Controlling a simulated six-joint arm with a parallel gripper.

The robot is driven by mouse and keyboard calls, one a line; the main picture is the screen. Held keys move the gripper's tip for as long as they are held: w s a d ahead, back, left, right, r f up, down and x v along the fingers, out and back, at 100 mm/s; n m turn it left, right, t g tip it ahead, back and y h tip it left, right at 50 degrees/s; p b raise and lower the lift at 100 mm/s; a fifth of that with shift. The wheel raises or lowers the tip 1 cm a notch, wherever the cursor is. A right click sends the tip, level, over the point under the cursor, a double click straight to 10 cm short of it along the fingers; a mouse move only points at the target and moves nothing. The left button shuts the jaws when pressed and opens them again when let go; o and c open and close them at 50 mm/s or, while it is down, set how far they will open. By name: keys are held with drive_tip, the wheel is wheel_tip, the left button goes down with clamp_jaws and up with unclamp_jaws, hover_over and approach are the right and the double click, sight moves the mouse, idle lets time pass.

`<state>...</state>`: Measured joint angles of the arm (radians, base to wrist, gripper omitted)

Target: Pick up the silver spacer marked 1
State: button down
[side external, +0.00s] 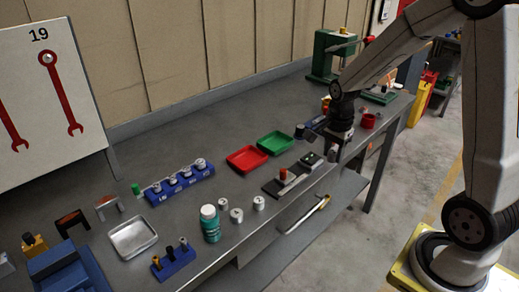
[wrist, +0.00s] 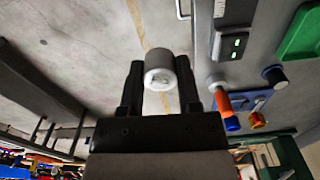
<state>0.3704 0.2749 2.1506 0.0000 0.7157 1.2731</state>
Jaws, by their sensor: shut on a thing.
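In the wrist view, my gripper (wrist: 159,63) is shut on a silver spacer (wrist: 160,58), a short cylinder with a pale end face toward the camera. A small mark shows on that face, too blurred to read for certain. The floor shows behind it near the bench edge. In the side view, my gripper (side external: 334,154) is over the bench's front edge, right of the black box; the held spacer is hard to make out there. Other silver spacers stand on the bench (side external: 236,216) and on a blue numbered stand (side external: 180,187).
A black box with green displays (wrist: 232,44) is beside my gripper. Red (side external: 247,159) and green (side external: 275,143) trays lie behind it. A red cup (side external: 368,121) stands to the right.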

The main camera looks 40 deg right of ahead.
drive_tip(key=shift+s+a+r, duration=0.15)
drive_tip(key=shift+s+r, duration=0.05)
drive_tip(key=shift+s, duration=0.2)
drive_tip(key=shift+s+a+r, duration=0.1)
drive_tip(key=shift+s+r, duration=0.05)
drive_tip(key=shift+s, duration=0.25)
